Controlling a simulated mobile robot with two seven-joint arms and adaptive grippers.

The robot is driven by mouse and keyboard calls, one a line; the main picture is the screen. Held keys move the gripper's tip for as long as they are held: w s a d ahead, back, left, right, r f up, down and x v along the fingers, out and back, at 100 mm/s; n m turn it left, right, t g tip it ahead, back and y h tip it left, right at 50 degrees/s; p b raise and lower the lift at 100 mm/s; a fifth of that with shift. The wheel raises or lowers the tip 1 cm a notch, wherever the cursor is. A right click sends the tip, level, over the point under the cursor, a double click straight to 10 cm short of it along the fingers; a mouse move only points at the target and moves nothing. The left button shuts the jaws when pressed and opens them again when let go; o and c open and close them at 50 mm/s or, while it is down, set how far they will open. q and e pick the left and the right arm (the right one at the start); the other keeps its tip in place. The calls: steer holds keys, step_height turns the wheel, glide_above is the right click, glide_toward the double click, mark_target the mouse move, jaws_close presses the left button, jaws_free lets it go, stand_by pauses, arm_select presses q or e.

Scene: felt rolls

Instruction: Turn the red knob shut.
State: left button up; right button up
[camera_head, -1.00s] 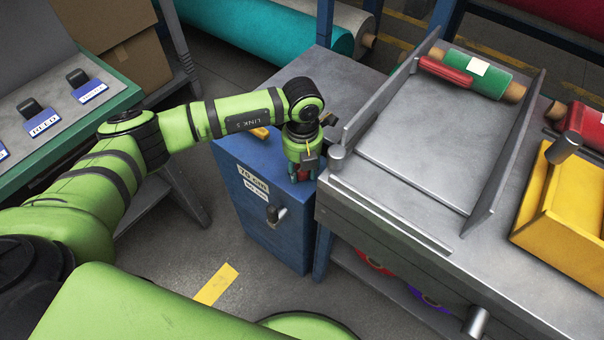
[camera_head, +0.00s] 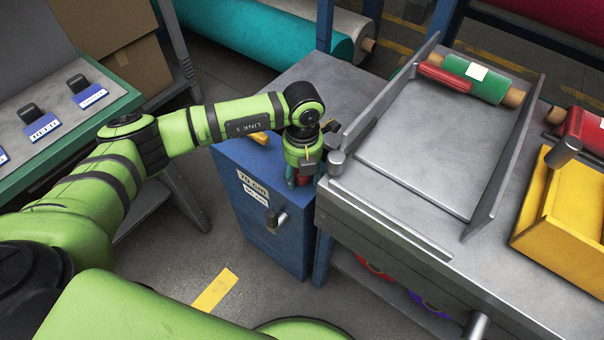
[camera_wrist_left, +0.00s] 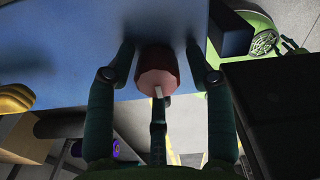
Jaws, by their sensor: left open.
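The red knob (camera_wrist_left: 155,68) is in the middle of the left wrist view, with a white mark on its near edge. It stands at the blue cabinet's surface. My left gripper (camera_wrist_left: 160,58) is open, with one dark finger on each side of the knob and a small gap showing on both sides. In the head view my left gripper (camera_head: 303,178) points down at the right end of the blue cabinet (camera_head: 262,215), and its fingers mostly hide the knob. A dark bar overlaps the knob's lower side in the wrist view. My right gripper is not in view.
A grey metal bench (camera_head: 420,160) with a raised rail and post stands close to the right of my left gripper. It carries a green roll (camera_head: 490,85) and a yellow bin (camera_head: 560,225). A small handle (camera_head: 277,219) sticks out of the cabinet front.

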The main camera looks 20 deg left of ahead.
arm_select(q)
steer(key=shift+r+p, duration=1.55)
steer(key=shift+r, duration=0.8)
steer(key=shift+f, duration=0.1)
